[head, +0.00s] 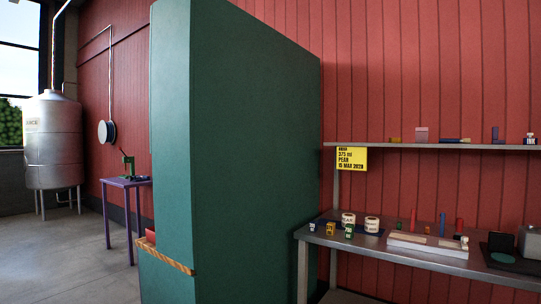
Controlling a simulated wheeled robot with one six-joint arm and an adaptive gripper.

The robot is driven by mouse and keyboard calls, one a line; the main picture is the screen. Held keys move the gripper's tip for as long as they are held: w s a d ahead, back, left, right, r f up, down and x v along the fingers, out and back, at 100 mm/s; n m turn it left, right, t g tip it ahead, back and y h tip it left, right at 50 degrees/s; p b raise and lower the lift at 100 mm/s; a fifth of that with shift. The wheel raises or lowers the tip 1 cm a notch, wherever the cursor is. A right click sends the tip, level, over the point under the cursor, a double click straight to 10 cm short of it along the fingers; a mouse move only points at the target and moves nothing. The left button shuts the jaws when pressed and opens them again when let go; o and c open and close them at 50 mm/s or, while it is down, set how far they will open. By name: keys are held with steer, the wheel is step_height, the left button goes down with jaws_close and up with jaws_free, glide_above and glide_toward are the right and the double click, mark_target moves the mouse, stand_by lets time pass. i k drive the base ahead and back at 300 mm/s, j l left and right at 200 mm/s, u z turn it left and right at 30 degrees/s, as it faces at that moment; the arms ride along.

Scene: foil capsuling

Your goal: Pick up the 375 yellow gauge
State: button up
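My gripper is not in view.
A tall green partition (255,160) stands left of the bench. Two label rolls (372,224) and a pale tray (425,244) are on the bench. A yellow sign (352,159) reading 375 ml PEAR hangs from the shelf (440,146). Floor (70,260) at left is clear.

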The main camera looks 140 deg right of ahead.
mark_target(330, 227)
steer(key=k+z, duration=0.25)
steer(key=z, duration=0.2)
steer(key=k+z, duration=0.2)
steer(key=z, duration=0.2)
steer(key=k+l+z, duration=0.15)
steer(key=z, duration=4.45)
steer(key=i+l, duration=0.05)
